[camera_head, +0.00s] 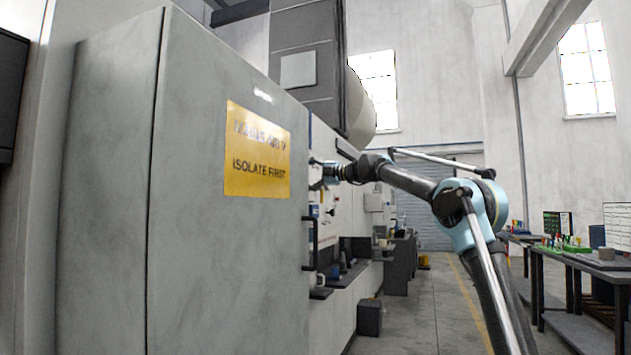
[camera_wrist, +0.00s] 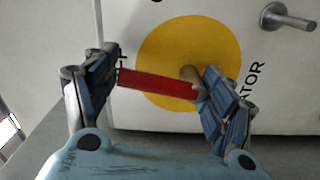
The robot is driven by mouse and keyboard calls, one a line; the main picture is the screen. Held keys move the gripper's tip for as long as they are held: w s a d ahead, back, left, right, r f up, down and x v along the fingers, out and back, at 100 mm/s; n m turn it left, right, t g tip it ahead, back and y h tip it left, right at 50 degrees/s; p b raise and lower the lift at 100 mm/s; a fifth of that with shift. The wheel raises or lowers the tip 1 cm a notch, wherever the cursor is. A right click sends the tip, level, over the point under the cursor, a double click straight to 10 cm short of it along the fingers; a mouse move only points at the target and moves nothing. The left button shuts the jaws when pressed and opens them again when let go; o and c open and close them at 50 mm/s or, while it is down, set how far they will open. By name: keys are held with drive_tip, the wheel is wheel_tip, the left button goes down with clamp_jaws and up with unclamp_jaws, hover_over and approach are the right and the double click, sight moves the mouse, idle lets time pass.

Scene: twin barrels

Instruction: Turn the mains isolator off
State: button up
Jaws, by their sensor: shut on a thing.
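The mains isolator shows in the wrist view as a red handle (camera_wrist: 158,85) in front of a round yellow plate (camera_wrist: 165,50) on a white panel. Dark lettering runs around the plate, and part of it reads "ATOR". The handle lies nearly level in the picture. My gripper (camera_wrist: 160,88) is shut on the red handle, with one finger at each end of it. In the head view my gripper (camera_head: 322,174) is at the panel just past the grey cabinet's edge, and the isolator is hidden there.
A grey cabinet (camera_head: 215,240) with a yellow "ISOLATE FIRST" sign (camera_head: 257,152) stands close on the left. A metal peg-like handle (camera_wrist: 288,17) sticks out of the panel near the isolator. Benches (camera_head: 590,262) stand at the right, with clear floor (camera_head: 420,305) between.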

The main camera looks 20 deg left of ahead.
drive_tip(key=shift+w+d, duration=0.15)
drive_tip(key=shift+d, duration=0.05)
idle(0.3)
drive_tip(key=o, duration=1.5)
drive_tip(key=shift+w+d, duration=0.1)
drive_tip(key=shift+d, duration=0.05)
drive_tip(key=shift+s+a, duration=0.2)
drive_tip(key=d, duration=1.2)
drive_tip(key=shift+s, duration=0.2)
